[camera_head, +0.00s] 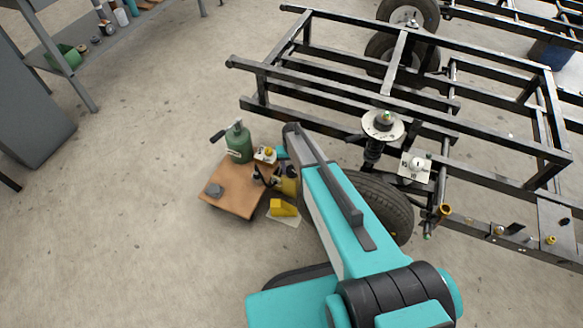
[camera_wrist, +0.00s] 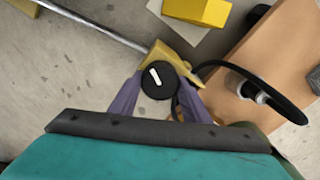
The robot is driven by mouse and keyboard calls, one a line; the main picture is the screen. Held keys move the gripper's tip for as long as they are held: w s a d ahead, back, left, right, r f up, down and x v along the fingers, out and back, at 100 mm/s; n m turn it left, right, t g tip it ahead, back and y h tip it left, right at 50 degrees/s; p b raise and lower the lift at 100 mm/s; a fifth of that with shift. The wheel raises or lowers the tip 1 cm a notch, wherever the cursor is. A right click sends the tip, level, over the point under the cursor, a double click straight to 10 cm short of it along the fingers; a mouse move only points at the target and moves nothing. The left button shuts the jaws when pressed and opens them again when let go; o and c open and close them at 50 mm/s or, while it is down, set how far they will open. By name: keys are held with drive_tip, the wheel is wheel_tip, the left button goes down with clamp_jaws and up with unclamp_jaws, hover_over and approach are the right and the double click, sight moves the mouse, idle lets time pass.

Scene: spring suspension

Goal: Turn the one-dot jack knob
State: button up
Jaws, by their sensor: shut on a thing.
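A round black knob (camera_wrist: 158,80) with a white bar mark sits on a yellow jack body (camera_wrist: 172,58) in the wrist view. My gripper (camera_wrist: 158,90) is shut on the knob, with one purple finger at each side. The white bar is tilted. No dot marking can be made out on the knob. A metal rod (camera_wrist: 95,27) runs from the yellow body to the upper left. In the head view the yellow jack (camera_head: 287,186) shows beside the brown board, and my arm hides part of it and the knob.
A yellow block (camera_head: 283,207) lies on a pale sheet. The black frame (camera_head: 330,92) and a tyre (camera_head: 385,205) are close on the right. Open floor lies to the left.

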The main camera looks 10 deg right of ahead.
sight(292, 169)
drive_tip(key=m+p, duration=0.1)
drive_tip(key=m, duration=0.3)
drive_tip(key=shift+d, duration=0.1)
drive_tip(key=shift+s+m+p, duration=0.1)
drive_tip(key=shift+m+p, duration=0.45)
drive_tip(key=shift+m, duration=1.55)
drive_tip(key=o, duration=1)
drive_tip(key=shift+o, duration=0.2)
wheel_tip(292, 169, up, 14)
drive_tip(key=p, duration=0.1)
drive_tip(key=shift+p, duration=0.3)
drive_tip(key=shift+f, duration=0.1)
